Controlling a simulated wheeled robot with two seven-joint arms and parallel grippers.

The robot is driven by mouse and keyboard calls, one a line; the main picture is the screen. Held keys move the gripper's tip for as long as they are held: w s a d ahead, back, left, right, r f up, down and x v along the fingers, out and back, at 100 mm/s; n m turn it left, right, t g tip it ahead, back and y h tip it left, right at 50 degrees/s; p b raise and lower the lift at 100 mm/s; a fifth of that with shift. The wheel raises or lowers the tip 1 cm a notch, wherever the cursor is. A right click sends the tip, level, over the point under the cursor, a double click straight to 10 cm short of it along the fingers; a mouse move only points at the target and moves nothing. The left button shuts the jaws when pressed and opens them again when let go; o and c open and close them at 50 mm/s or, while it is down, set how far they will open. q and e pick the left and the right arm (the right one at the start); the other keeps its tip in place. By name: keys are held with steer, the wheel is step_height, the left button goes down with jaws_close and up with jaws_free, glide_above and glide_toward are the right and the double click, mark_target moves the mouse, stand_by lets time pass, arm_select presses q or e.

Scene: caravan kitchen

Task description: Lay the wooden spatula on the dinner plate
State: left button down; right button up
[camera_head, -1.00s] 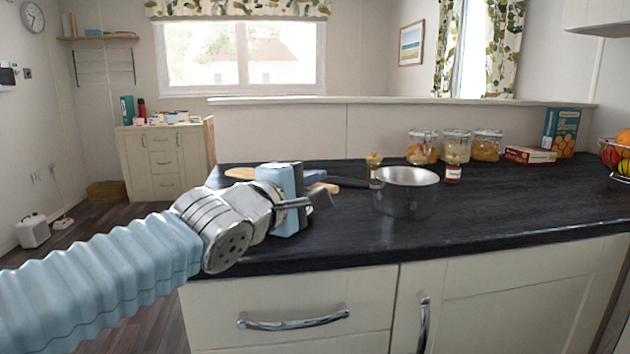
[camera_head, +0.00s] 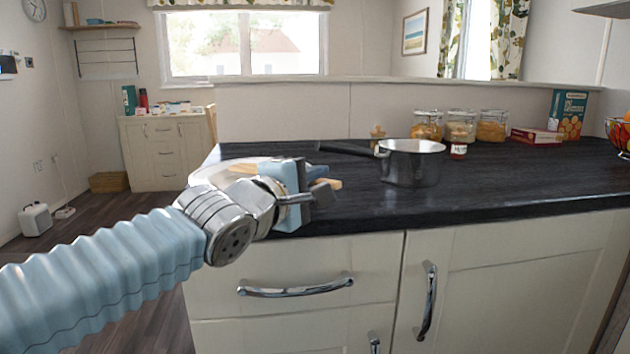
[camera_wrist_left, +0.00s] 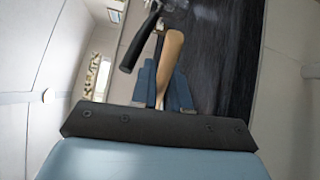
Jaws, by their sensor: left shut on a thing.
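My left gripper (camera_head: 312,194) is shut on the wooden spatula (camera_head: 242,168) above the counter's left front part. The spatula's pale wood shows on both sides of the gripper, and its middle is hidden behind it. In the left wrist view, the wood (camera_wrist_left: 171,55) stands between the two blue fingers (camera_wrist_left: 165,88). The white dinner plate (camera_head: 203,176) lies at the counter's left end, behind my gripper and partly hidden by it. The spatula overlaps the plate in the head view; I cannot tell whether they touch. My right gripper is not in view.
A steel saucepan (camera_head: 412,168) stands right of my gripper, its dark handle (camera_head: 345,148) pointing left. Several jars (camera_head: 460,126), a small red-labelled jar (camera_head: 458,151) and boxes (camera_head: 569,113) stand at the back. The counter's right front (camera_head: 520,185) is clear.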

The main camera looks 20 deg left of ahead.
arm_select(q)
steer(key=c, duration=1)
jaws_free()
steer(key=shift+c, duration=0.2)
steer(key=s+a+b, duration=0.1)
steer(key=s+a, duration=0.1)
steer(key=s, duration=1.1)
steer(key=shift+s+a+r, duration=0.15)
steer(key=shift+s+r, duration=0.05)
steer(key=shift+s, duration=0.1)
